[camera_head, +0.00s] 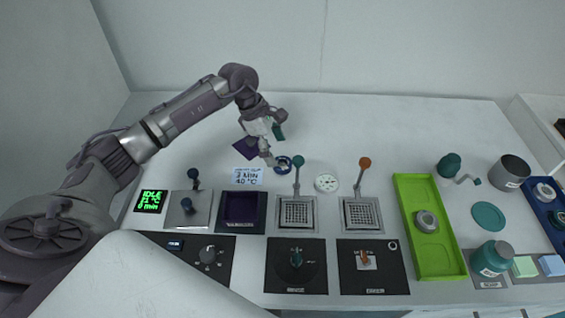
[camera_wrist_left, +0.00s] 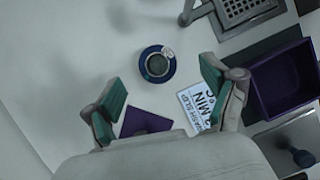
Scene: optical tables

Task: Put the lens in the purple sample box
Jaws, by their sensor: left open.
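A round blue-rimmed piece with a dark centre, which looks like the lens (camera_head: 283,163), lies on the white table; it also shows in the left wrist view (camera_wrist_left: 157,64). A small pale tab or knob sits at its upper right edge there. The purple sample box (camera_head: 242,212) is an open square box near the table front; the left wrist view shows it at the right (camera_wrist_left: 285,80), with no contents that I can make out. My left gripper (camera_head: 277,147) is open and empty above the table, close to the blue piece. In the wrist view the piece lies just beyond the fingertips (camera_wrist_left: 162,85). My right gripper is not in view.
A purple mat (camera_head: 245,148) and a printed card (camera_head: 248,176) lie near my left gripper. Two grated stations (camera_head: 297,214) with levers stand right of the box. A green tray (camera_head: 441,262) holds a round metal piece. The table's back is clear.

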